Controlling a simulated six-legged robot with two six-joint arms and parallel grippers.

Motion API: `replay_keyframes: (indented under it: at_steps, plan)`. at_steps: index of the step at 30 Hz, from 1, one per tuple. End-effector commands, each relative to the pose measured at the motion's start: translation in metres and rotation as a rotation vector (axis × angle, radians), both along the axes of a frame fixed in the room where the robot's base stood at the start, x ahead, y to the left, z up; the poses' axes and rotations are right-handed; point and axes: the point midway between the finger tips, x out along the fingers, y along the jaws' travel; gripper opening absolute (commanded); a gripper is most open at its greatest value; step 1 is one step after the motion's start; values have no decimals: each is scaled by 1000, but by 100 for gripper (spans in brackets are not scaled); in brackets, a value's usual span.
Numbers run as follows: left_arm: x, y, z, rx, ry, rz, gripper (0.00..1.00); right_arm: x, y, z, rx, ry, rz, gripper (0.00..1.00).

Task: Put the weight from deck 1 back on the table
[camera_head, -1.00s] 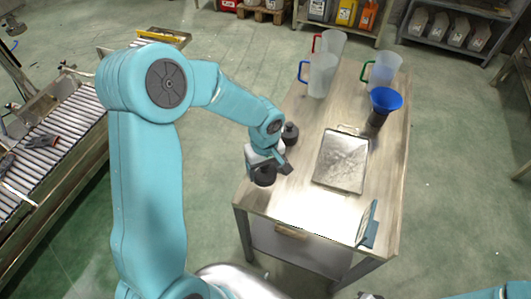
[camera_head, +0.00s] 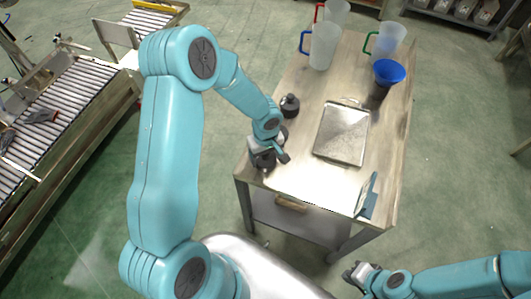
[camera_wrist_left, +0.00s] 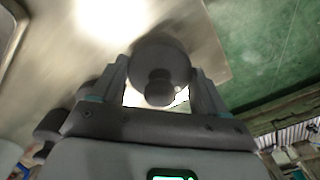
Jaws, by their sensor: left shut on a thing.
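A dark, round weight (camera_head: 263,162) with a knob is between the fingers of my left gripper (camera_head: 272,158) at the near left corner of the table (camera_head: 300,185). In the left wrist view the held weight (camera_wrist_left: 160,62) fills the gap between the two fingers, with the tabletop behind it. I cannot tell whether its base touches the tabletop. A second dark weight (camera_head: 290,105) stands on the table just behind the gripper. My right gripper (camera_head: 360,272) hangs in front of the table at the lower right, and its finger gap is unclear.
A silver flat-topped scale or tray (camera_head: 342,132) lies mid-table. A blue funnel (camera_head: 388,72) on a dark base and clear jugs (camera_head: 323,46) stand toward the back. A blue upright piece (camera_head: 367,195) is at the near right. A roller conveyor (camera_head: 55,110) runs at the left.

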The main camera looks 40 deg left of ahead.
Motion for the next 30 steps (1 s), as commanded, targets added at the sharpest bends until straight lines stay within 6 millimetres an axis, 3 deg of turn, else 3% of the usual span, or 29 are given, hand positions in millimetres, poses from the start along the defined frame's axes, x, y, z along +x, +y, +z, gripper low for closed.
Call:
replay_keyframes:
  at_steps: [3, 4, 6, 16, 30]
  plan:
    - [1, 0, -2, 1, -3, 1, 0, 0, 0, -4, 0, 0, 0, 0]
    - [0, 0, -2, 0, 0, 0, 84, 0, 0, -3, 0, 0, 0, 0]
    - [0, 0, -2, 0, 0, 0, 100, 0, 0, -3, 0, 0, 0, 0]
    - [1, 0, 7, 1, -3, 1, 100, 0, 0, 0, 0, -1, 0, 0]
    - [1, 0, 104, 0, -5, 1, 100, 0, 0, -10, 0, 0, 0, 0]
